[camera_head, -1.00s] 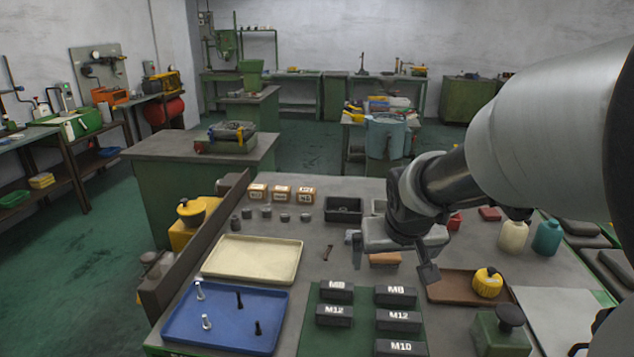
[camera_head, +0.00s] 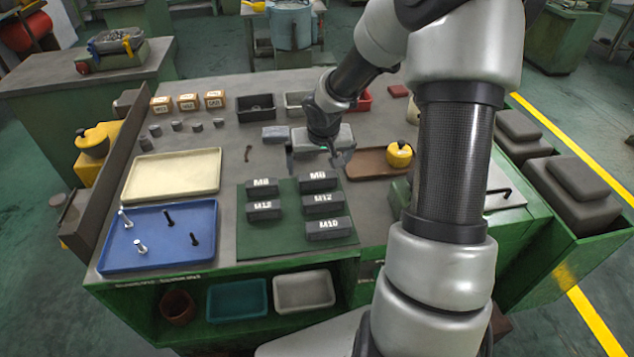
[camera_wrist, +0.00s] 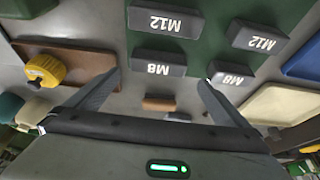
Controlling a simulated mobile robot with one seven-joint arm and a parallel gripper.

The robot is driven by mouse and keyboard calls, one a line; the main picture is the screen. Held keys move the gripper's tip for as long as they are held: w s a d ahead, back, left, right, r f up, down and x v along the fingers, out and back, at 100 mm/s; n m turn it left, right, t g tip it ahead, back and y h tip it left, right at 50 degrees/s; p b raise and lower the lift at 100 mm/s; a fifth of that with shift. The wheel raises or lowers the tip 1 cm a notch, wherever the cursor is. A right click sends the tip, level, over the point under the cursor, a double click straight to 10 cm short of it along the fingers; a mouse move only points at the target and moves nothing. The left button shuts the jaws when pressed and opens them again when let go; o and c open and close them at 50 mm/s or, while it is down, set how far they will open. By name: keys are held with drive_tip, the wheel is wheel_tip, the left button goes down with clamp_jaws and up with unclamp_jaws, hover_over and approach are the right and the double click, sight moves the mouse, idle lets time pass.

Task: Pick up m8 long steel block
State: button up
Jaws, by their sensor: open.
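The longer M8 steel block (camera_head: 319,182) is dark grey with white lettering and lies in the right column on the green mat (camera_head: 282,247). The shorter M8 block (camera_head: 262,188) lies to its left. My gripper (camera_head: 316,164) is open and empty, just behind and above the longer M8 block. In the wrist view, the longer M8 block (camera_wrist: 159,65) is upside down, lined up with the gap between the fingertips (camera_wrist: 158,82). The shorter M8 block (camera_wrist: 231,77) is right of the right fingertip there.
M12 blocks (camera_head: 323,204) (camera_head: 264,210) and an M10 block (camera_head: 329,229) share the mat. A blue tray with bolts (camera_head: 160,262) and a cream tray (camera_head: 172,178) stand left. A brown tray with a yellow-topped item (camera_head: 368,172) is right of my gripper.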

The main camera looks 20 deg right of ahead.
sight(318, 175)
drive_tip(key=x, duration=0.7)
drive_tip(key=shift+s+d+f, duration=0.1)
drive_tip(key=shift+d+f, duration=0.1)
drive_tip(key=shift+c, duration=0.3)
